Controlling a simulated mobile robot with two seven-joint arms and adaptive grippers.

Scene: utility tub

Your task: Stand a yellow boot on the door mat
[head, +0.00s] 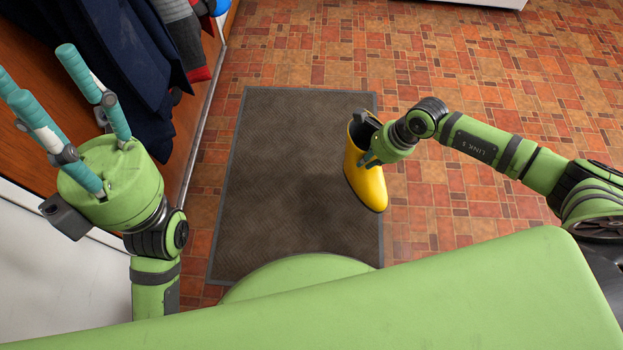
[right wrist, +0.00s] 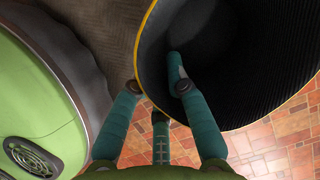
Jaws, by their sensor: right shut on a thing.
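A yellow boot (head: 368,183) is upright with a slight tilt, its toe toward the bottom of the head view. It overlaps the right edge of the dark grey-brown door mat (head: 285,150); I cannot clearly tell how high it is above the floor. My right gripper (head: 365,137) is shut on the wall of its shaft. In the right wrist view one finger is inside the dark opening of the boot (right wrist: 225,60) and another is outside the rim. My left gripper (head: 48,85) is open and empty, pointing up at the left.
Dark coats (head: 110,50) and a grey and red sock-like item (head: 185,40) hang on the wooden wall at the left. Red-brown tiles (head: 480,80) surround the mat. The mat's middle is bare. A white object (head: 490,2) shows at the top edge.

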